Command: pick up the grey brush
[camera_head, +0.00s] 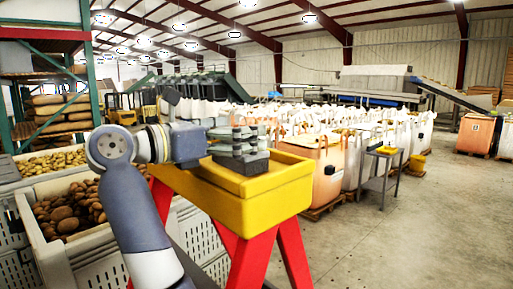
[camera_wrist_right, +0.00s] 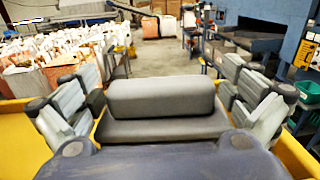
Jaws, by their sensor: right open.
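The grey brush (camera_wrist_right: 162,97) is in the middle of the right wrist view, with a rounded bar on top of a wider flat base. In the head view its grey block (camera_head: 248,163) lies in the yellow tray (camera_head: 275,205), partly covered by my gripper. My right gripper (camera_head: 237,138) is over the tray, at the brush. In the wrist view the fingers of my right gripper (camera_wrist_right: 160,88) are wide apart, one on each side of the brush. I cannot tell whether either finger touches it. My left gripper is out of view.
The yellow tray stands on red legs (camera_head: 252,262). A white crate of potatoes (camera_head: 47,238) is to its left. Rows of bulk bags, an orange bag (camera_head: 327,172) and a small grey cart (camera_head: 378,184) stand behind and right. The concrete floor at right is clear.

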